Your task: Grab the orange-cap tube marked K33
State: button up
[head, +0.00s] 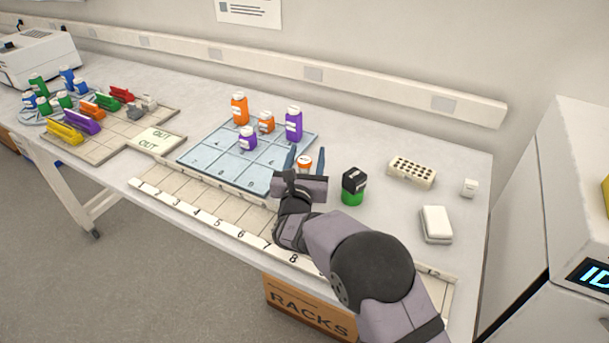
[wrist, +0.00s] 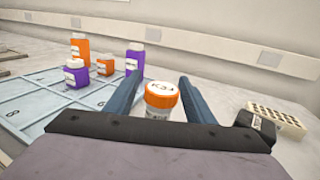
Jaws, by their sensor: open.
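The orange-cap tube (wrist: 161,101) has a white body and dark writing on its lid that starts with K3; the last character is hard to read. It also shows in the head view (head: 305,163), standing just right of the blue grid mat. My gripper (head: 306,158) is open, with its two blue fingers on either side of the tube. In the wrist view the tube sits between the fingers (wrist: 160,77), with gaps at both sides. Its lower part is hidden behind the gripper's dark bar.
Orange and purple bottles (head: 293,124) stand on the blue grid mat (head: 215,165) to the left. A black-and-green bottle (head: 353,186) stands close to the right of my gripper. A holed white rack (head: 411,172) and a white box (head: 436,224) lie farther right.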

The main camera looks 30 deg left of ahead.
jog(key=c, duration=1.1)
notch_tip(320, 180, up, 10)
jog(key=b, duration=0.2)
